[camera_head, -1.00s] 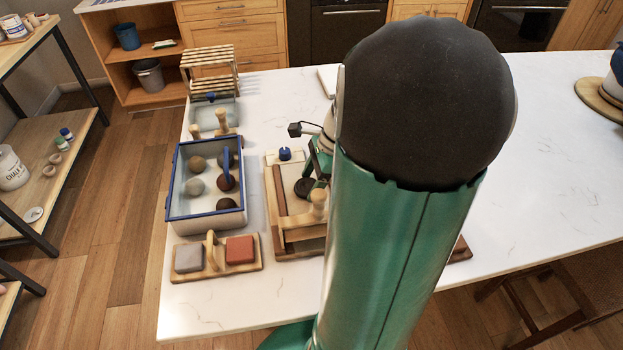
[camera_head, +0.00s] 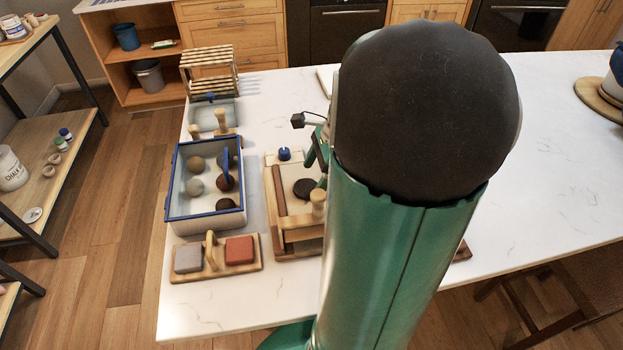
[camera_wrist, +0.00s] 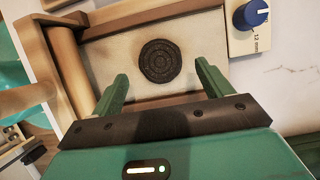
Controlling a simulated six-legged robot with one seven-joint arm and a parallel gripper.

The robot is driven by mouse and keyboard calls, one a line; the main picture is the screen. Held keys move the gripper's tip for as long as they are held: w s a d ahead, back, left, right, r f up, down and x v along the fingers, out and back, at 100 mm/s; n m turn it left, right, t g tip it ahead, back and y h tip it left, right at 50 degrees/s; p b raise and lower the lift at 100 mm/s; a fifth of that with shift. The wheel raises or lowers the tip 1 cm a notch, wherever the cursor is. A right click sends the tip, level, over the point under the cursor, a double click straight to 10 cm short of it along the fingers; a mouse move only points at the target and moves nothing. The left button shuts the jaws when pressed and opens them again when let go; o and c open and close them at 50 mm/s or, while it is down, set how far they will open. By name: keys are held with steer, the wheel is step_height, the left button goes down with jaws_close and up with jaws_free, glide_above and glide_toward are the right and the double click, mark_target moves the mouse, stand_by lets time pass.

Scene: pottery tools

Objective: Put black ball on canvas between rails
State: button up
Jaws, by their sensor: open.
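The black ball (camera_head: 303,188) rests on the pale canvas (camera_head: 290,174) inside the wooden frame. In the wrist view, the black ball (camera_wrist: 160,61) looks round and rather flat, with ring marks on top. A brown rail (camera_head: 280,190) runs along the canvas's left side; my arm hides the right part of the frame in the head view. My gripper (camera_wrist: 161,72) is open and empty above the canvas. Its green fingers are spread to either side of the ball in the picture, apart from it. In the head view my arm hides most of the gripper.
A blue-rimmed bin (camera_head: 206,215) with several balls stands left of the frame. A wooden holder (camera_head: 214,273) with grey and red blocks is in front of it. A blue knob (camera_wrist: 251,14) sits at the frame's corner.

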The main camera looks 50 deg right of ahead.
steer(key=v, duration=1)
steer(key=a+r+n+t+h, duration=0.2)
steer(key=a+n+t+h, duration=0.1)
steer(key=a+n, duration=2.1)
steer(key=s+a, duration=0.1)
steer(key=a, duration=0.2)
steer(key=shift+a+n+h, duration=0.2)
steer(key=shift+n+h, duration=0.2)
